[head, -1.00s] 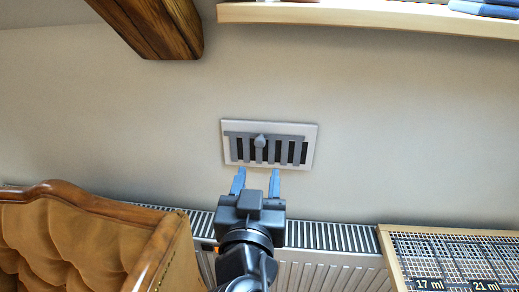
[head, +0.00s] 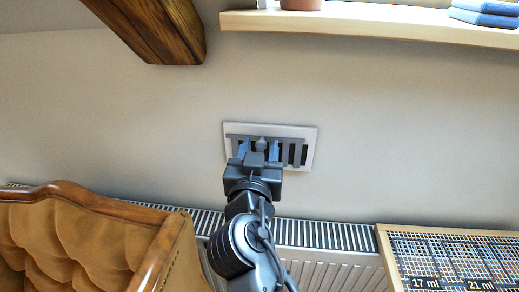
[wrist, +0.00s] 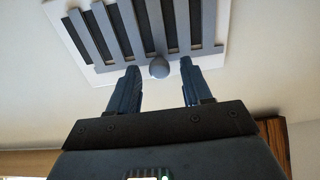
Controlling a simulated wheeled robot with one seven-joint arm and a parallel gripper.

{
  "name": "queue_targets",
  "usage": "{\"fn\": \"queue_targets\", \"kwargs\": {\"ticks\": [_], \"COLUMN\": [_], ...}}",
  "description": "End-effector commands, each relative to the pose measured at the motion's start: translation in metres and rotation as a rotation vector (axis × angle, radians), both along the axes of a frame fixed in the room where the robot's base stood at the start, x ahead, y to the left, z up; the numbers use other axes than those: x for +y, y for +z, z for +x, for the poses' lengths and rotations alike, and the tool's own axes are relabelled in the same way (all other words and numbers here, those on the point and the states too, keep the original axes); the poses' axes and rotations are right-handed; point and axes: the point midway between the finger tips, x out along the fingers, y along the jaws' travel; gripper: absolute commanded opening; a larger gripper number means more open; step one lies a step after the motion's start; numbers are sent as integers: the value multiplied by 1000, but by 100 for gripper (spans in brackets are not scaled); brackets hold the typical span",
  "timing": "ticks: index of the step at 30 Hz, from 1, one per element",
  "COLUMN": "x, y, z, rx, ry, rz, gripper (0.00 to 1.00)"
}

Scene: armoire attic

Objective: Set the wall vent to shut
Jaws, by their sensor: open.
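The wall vent (head: 310,132) is a pale rectangular frame on the wall with a grey slotted slider. Dark gaps show between its bars, in the head view and in the wrist view (wrist: 82,40). A round grey knob (wrist: 159,68) stands out from the slider; it also shows in the head view (head: 261,144). My gripper (head: 259,150) is in front of the vent. In the wrist view my gripper (wrist: 160,76) is open, with one blue finger on each side of the knob. A gap shows between each finger and the knob. Contact cannot be seen.
A ribbed radiator (head: 320,235) runs along the wall below the vent. A tufted armchair (head: 80,240) stands at the left, a mesh-topped surface (head: 450,255) at the right. A wooden shelf (head: 380,28) and a beam (head: 150,30) are above.

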Motion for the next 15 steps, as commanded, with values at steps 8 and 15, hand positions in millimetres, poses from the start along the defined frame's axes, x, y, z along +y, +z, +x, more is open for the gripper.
{"fn": "queue_targets", "kwargs": {"ticks": [8, 15], "x": [0, 0], "y": [0, 0], "z": [0, 0], "rx": [0, 0], "ry": [0, 0], "rz": [0, -1], "gripper": [28, 5]}}
